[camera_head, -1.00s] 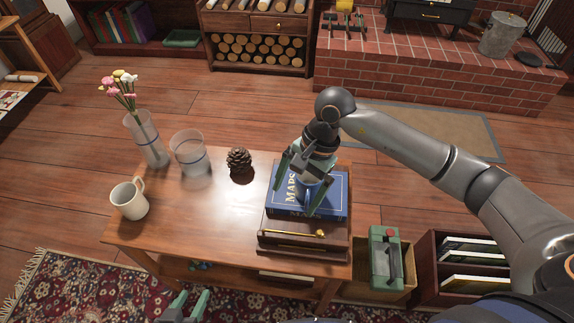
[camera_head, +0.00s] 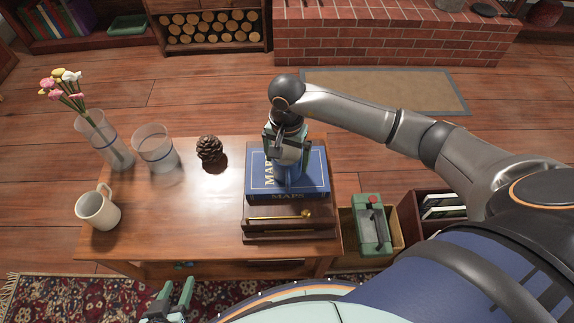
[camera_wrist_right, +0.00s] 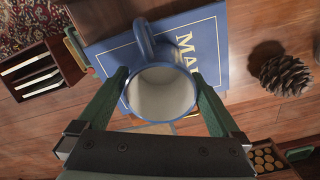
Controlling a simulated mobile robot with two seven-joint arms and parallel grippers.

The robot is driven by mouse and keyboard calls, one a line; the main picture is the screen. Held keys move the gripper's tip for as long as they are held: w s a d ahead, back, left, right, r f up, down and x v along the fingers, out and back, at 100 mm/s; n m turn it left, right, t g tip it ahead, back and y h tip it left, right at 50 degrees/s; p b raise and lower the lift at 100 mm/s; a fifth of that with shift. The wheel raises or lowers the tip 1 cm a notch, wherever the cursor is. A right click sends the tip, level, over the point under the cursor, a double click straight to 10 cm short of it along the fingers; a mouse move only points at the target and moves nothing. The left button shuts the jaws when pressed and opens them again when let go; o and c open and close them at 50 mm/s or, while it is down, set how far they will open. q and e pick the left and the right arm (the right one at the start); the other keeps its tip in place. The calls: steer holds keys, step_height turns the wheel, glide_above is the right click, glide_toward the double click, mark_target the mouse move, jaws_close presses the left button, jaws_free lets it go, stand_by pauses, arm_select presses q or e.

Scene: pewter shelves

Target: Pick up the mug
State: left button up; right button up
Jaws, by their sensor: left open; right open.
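A blue mug with a pale inside (camera_wrist_right: 162,92) stands on the blue MAPS book (camera_head: 312,182), its handle toward the top of the right wrist view. My right gripper (camera_wrist_right: 160,76) is open, with its green fingers on either side of the mug; whether they touch it I cannot tell. In the head view the right gripper (camera_head: 287,155) hides most of the blue mug. A cream mug (camera_head: 98,210) stands at the table's left end, away from both grippers. My left gripper (camera_head: 173,296) is open and empty, low in the head view before the table.
The book lies on a wooden box (camera_head: 270,222) on the table (camera_head: 185,222). A pinecone (camera_head: 209,148), a glass (camera_head: 155,148) and a flower vase (camera_head: 104,140) stand to its left. A green case (camera_head: 371,225) is right of the table. The table's front middle is clear.

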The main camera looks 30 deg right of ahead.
step_height(320, 180, down, 4)
steer(key=shift+a+r, duration=0.15)
steer(key=shift+r, duration=0.1)
steer(key=c, duration=1.3)
